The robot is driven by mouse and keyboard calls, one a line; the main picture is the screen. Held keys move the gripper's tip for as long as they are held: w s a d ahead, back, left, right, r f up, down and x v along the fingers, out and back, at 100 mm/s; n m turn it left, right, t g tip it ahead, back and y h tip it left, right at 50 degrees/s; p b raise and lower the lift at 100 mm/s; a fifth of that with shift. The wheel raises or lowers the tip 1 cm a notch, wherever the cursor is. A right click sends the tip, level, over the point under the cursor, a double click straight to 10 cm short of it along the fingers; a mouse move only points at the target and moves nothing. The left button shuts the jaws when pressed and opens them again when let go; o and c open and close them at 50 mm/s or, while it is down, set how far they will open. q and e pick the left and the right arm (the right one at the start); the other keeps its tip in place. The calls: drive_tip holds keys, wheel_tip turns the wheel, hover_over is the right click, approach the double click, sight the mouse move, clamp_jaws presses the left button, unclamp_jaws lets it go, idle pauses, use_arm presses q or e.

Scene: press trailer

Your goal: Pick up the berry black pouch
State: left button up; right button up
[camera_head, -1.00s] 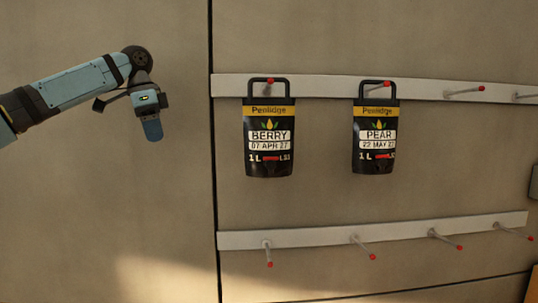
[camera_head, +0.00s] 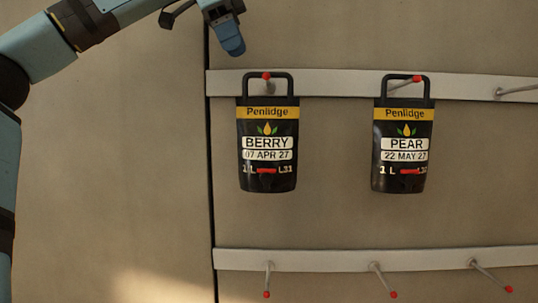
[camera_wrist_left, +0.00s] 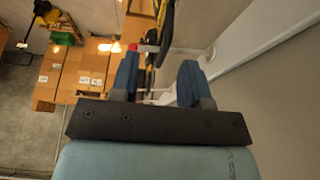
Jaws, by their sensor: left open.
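The berry black pouch (camera_head: 268,150) hangs upright by its black loop handle from a red-tipped peg on the upper white rail. It has a yellow band and a white BERRY label. My left gripper (camera_head: 232,48) is just above and left of that handle in the head view, pointing down, apart from it in the picture. In the left wrist view the two blue fingers (camera_wrist_left: 158,85) are spread. A dark, yellow-banded edge (camera_wrist_left: 166,30), probably a pouch seen side-on, shows beyond the gap between them. My right gripper is not in view.
A black PEAR pouch (camera_head: 404,150) hangs on the peg to the right. The lower white rail (camera_head: 330,259) has bare red-tipped pegs. The wall left of the dark seam is clear. Cardboard boxes (camera_wrist_left: 85,72) show in the wrist view.

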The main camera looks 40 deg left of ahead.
sight(248, 76)
use_arm(q)
drive_tip(key=f, duration=0.1)
drive_tip(key=w+f, duration=0.2)
drive_tip(key=f, duration=0.1)
drive_tip(key=shift+w+d, duration=0.1)
drive_tip(key=shift+d, duration=0.15)
drive_tip(key=shift+d+f, duration=0.25)
drive_tip(key=shift+f, duration=0.15)
drive_tip(key=p+x, duration=0.1)
drive_tip(key=x, duration=0.3)
drive_tip(key=shift+w+f, duration=0.15)
drive_tip(key=shift+f, duration=0.1)
drive_tip(key=shift+s, duration=0.2)
drive_tip(key=shift+c, duration=0.3)
drive_tip(key=shift+r, duration=0.1)
clamp_jaws()
